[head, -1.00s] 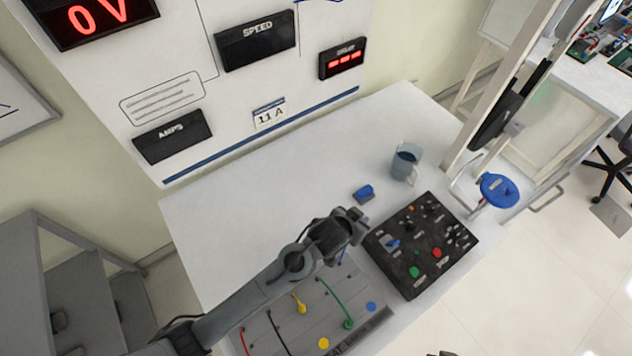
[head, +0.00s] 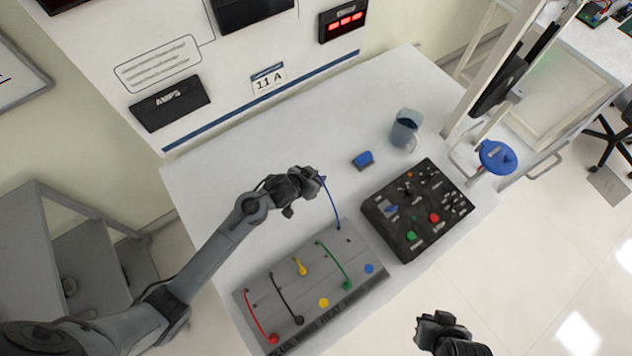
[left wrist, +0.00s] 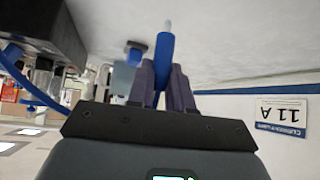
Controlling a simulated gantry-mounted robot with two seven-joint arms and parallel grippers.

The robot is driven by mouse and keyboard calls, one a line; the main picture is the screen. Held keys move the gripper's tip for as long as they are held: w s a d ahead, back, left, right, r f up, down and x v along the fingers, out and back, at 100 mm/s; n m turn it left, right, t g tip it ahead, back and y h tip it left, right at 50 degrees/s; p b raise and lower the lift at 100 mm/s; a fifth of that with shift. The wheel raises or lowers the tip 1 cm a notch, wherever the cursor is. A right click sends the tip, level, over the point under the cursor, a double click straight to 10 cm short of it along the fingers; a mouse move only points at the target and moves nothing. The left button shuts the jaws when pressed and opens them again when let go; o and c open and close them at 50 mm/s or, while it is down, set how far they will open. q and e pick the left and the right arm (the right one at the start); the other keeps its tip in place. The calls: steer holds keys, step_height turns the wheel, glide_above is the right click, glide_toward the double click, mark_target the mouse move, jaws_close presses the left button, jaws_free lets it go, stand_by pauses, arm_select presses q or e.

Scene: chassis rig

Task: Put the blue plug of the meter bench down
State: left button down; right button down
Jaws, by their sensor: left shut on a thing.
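My left gripper (head: 314,178) is shut on the blue plug, over the bare bench top behind the meter bench (head: 262,303). In the left wrist view the blue plug (left wrist: 163,58) sits between the two fingers, its pale tip pointing away from the palm. In the head view the plug is small and mostly hidden by the gripper. Its blue cable (head: 334,205) runs to the meter bench's far right corner. Its exact height above the table cannot be told. My right gripper (head: 440,322) is at the bottom edge; its jaw state is unclear.
Red (head: 258,318), black (head: 285,300) and green (head: 335,267) leads lie on the meter bench. A black control box (head: 418,210), small blue object (head: 363,159) and grey mug (head: 405,130) stand to the right. The white table (head: 235,185) is clear left of my left gripper.

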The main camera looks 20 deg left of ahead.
arm_select(q)
steer(key=shift+f+b, duration=0.3)
steer(key=shift+f, duration=1.65)
steer(key=shift+f, duration=0.15)
steer(key=c, duration=1)
jaws_free()
steer(key=shift+c, duration=0.2)
